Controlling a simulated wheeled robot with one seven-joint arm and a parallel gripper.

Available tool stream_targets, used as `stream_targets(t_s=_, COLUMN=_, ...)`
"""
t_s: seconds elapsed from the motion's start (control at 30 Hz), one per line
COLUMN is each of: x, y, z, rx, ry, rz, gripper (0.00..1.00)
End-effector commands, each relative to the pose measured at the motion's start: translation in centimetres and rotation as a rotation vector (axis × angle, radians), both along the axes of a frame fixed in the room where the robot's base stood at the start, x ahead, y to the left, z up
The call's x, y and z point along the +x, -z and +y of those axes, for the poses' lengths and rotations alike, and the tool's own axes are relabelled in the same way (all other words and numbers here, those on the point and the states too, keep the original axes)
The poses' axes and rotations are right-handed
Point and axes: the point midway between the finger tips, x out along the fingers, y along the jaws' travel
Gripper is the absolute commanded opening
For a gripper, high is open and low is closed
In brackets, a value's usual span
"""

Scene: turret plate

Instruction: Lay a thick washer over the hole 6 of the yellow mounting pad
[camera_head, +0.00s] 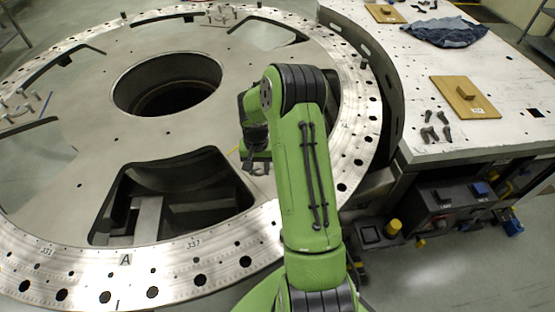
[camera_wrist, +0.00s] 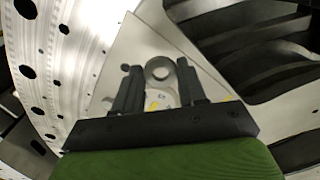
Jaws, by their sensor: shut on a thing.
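My gripper (camera_wrist: 158,70) shows in the wrist view with its two dark fingers on either side of a grey ring, which looks like the thick washer (camera_wrist: 160,61). The fingers are shut on it. Below the ring, between the fingers, a small yellow patch (camera_wrist: 153,105) shows on a pale surface; I cannot tell whether it is part of the yellow mounting pad. No hole number can be read there. In the head view my gripper (camera_head: 257,166) is over the right side of the turret plate (camera_head: 85,190), mostly hidden by my arm.
The plate has a large central opening (camera_head: 167,85) and several cut-outs. A white worktable (camera_head: 440,75) at the right carries wooden boards (camera_head: 465,97), bolts (camera_head: 436,130) and a blue cloth (camera_head: 445,30). Bolts (camera_head: 20,105) also stand on the plate's left side.

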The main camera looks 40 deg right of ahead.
Motion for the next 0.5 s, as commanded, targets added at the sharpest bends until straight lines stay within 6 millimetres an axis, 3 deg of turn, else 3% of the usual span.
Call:
stream_targets(t_s=0.03, x=-0.6, y=0.4, z=-2.3, rx=0.002, ry=0.09, rz=-0.001, gripper=0.0)
stream_targets(t_s=0.1, x=-1.3, y=0.6, z=-4.8, rx=0.004, ry=0.193, rz=-0.001, gripper=0.0)
stream_targets(t_s=0.2, x=-2.1, y=0.7, z=-7.0, rx=0.005, ry=0.287, rz=0.0, gripper=0.0)
stream_targets(t_s=0.5, x=-2.5, y=1.8, z=-7.7, rx=0.006, ry=0.321, rz=0.001, gripper=0.0)
